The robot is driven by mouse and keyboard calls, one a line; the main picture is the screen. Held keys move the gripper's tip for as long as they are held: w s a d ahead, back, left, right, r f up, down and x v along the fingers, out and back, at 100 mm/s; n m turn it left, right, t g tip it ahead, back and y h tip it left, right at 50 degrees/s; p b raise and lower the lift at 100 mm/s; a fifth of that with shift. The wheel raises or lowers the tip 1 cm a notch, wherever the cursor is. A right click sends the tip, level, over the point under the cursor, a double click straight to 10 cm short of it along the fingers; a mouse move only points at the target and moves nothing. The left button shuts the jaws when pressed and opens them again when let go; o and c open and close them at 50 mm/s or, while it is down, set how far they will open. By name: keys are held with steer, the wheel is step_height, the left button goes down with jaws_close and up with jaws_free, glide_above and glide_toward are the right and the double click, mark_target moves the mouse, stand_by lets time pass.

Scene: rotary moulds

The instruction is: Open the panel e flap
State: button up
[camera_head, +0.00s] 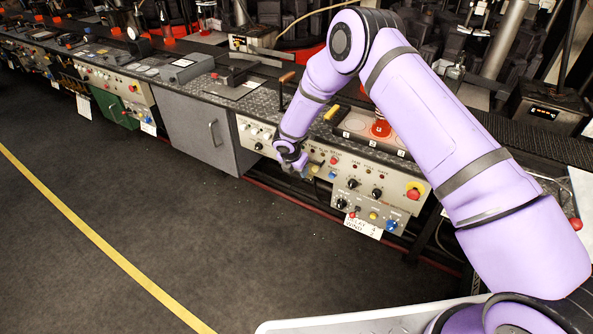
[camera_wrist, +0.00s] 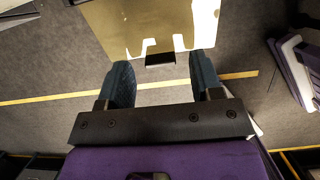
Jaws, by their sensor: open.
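My gripper (camera_head: 300,166) is at the front of the console in the head view, close to a beige control panel (camera_head: 345,183); its fingers are too small there to make out. In the wrist view my gripper (camera_wrist: 161,68) is open, with two dark fingers apart and nothing between them. A beige plate (camera_wrist: 140,22) with bright reflections lies just beyond the fingertips. A small black tab (camera_wrist: 160,59) at its lower edge sits roughly between the tips; I cannot tell whether they touch it. No label shows which panel is panel e.
A grey cabinet door (camera_head: 203,130) with a handle stands left of my gripper. Knobs, a red button (camera_head: 413,194) and a white label (camera_head: 363,227) are on the panel to the right. The dark floor with a yellow line (camera_head: 90,240) is clear in front.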

steer(key=v, duration=0.9)
steer(key=shift+r, duration=0.4)
steer(key=shift+s+a, duration=0.1)
steer(key=shift+s, duration=0.05)
